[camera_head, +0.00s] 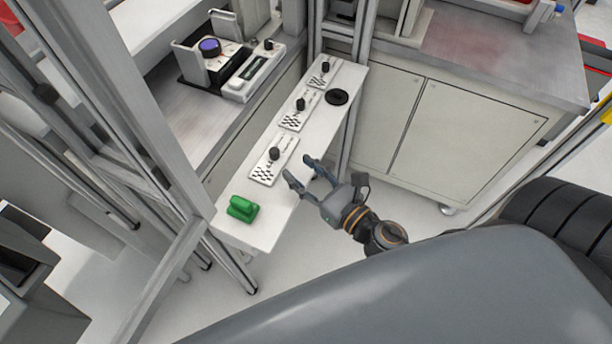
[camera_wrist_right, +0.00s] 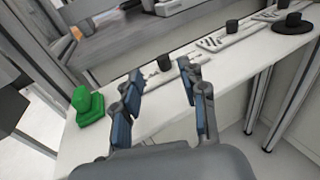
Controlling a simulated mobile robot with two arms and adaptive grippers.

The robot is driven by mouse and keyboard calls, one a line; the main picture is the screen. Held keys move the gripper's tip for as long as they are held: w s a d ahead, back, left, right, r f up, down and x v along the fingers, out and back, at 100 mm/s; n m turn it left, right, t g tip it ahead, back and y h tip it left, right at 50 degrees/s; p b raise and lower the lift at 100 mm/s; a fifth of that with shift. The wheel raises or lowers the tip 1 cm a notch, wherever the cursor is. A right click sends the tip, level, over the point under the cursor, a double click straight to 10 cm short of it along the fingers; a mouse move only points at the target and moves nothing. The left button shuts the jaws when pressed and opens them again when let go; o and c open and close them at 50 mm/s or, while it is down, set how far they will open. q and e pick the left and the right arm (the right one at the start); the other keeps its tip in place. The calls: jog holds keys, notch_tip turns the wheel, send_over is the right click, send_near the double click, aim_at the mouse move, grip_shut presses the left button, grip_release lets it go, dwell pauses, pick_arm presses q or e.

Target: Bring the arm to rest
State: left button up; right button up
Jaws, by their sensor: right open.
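My right gripper (camera_head: 301,174) is open and empty at the right edge of the narrow white shelf (camera_head: 233,232) in the head view. In the right wrist view its two blue-grey fingers (camera_wrist_right: 160,105) stand apart with nothing between them. My right arm reaches in from the lower right. My left gripper is not in view.
A green block-like object (camera_head: 242,208) sits on the shelf's near end. Several white plates with black knobs, one of them here (camera_head: 272,162), and a black disc (camera_head: 336,97) lie along it. A metal frame post (camera_head: 120,110) stands left. Cabinets (camera_head: 430,130) stand behind.

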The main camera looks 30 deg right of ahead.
jog(key=shift+s+d+r, duration=0.1)
jog(key=shift+s, duration=0.3)
